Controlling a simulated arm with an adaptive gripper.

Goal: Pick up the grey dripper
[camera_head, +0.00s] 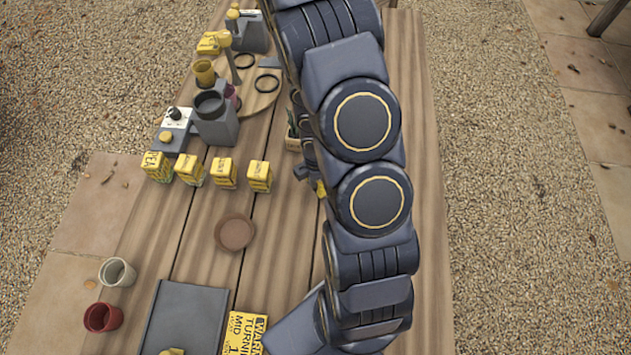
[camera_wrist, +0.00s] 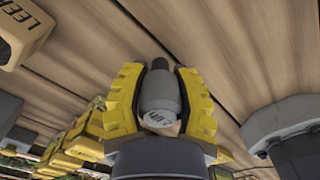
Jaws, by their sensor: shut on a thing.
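The grey dripper (camera_wrist: 159,92) is a small grey cylinder with a dark narrow end and marks on its lower face. In the wrist view it sits between the two yellow ridged fingers of my gripper (camera_wrist: 160,82), which are shut on it. In the head view my arm hides most of the gripper. Only a bit of yellow finger (camera_head: 320,188) shows at the arm's left edge, over the middle of the wooden table (camera_head: 283,260). I cannot tell whether the dripper is clear of the table.
Several yellow boxes (camera_head: 223,173) stand in a row left of my gripper. A brown saucer (camera_head: 235,218) lies in front of them. A dark tray (camera_head: 190,290), a pale cup (camera_head: 118,272) and a red cup (camera_head: 108,317) are at the near left. The table's right side looks clear.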

